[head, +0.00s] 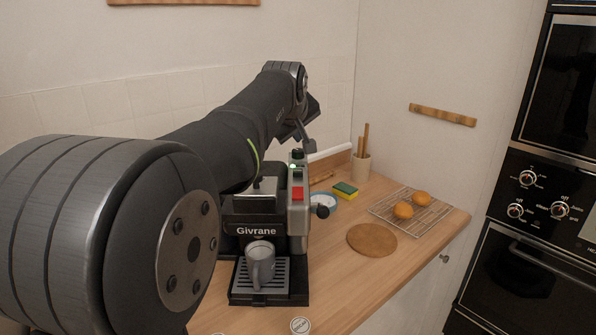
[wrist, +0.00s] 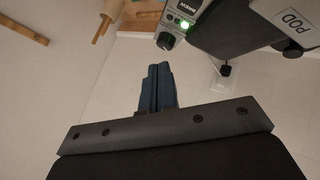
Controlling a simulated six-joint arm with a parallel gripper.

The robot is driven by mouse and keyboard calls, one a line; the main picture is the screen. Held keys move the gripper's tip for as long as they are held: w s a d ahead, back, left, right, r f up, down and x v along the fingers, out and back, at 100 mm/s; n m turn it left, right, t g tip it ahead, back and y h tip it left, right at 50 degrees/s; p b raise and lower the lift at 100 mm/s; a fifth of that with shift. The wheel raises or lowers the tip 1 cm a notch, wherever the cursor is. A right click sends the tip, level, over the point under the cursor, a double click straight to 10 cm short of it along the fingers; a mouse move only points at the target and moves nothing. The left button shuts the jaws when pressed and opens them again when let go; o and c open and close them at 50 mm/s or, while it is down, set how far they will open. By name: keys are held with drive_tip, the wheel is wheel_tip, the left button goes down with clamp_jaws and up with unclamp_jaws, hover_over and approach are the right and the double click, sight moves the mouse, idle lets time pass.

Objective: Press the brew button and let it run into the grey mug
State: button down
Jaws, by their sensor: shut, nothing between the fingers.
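The black and silver coffee machine (head: 257,212), marked Givrane, stands on the wooden counter. The grey mug (head: 261,265) stands upright on its drip tray under the front; I cannot see inside it, and no stream of coffee shows. In the wrist view a BREW label sits by a green-lit button (wrist: 184,24) with a dark knob (wrist: 165,41) beside it. My gripper (head: 309,144) is above and behind the machine's right side. In the wrist view its blue fingers (wrist: 158,88) are shut and empty, apart from the button.
A sponge (head: 345,190) on the counter, a utensil pot (head: 361,168), a round wooden board (head: 371,240) and a rack (head: 425,213) with two orange-brown round items lie right of the machine. A white round label (head: 300,325) is near the front. Wall ovens (head: 530,220) stand at far right.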

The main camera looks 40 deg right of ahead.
sight(298, 173)
drive_tip(key=shift+f, duration=3.05)
drive_tip(key=shift+f, duration=0.1)
drive_tip(key=shift+f, duration=0.3)
drive_tip(key=shift+f, duration=0.55)
idle(0.3)
drive_tip(key=shift+r, duration=0.95)
drive_tip(key=shift+r, duration=0.1)
drive_tip(key=shift+r, duration=2.4)
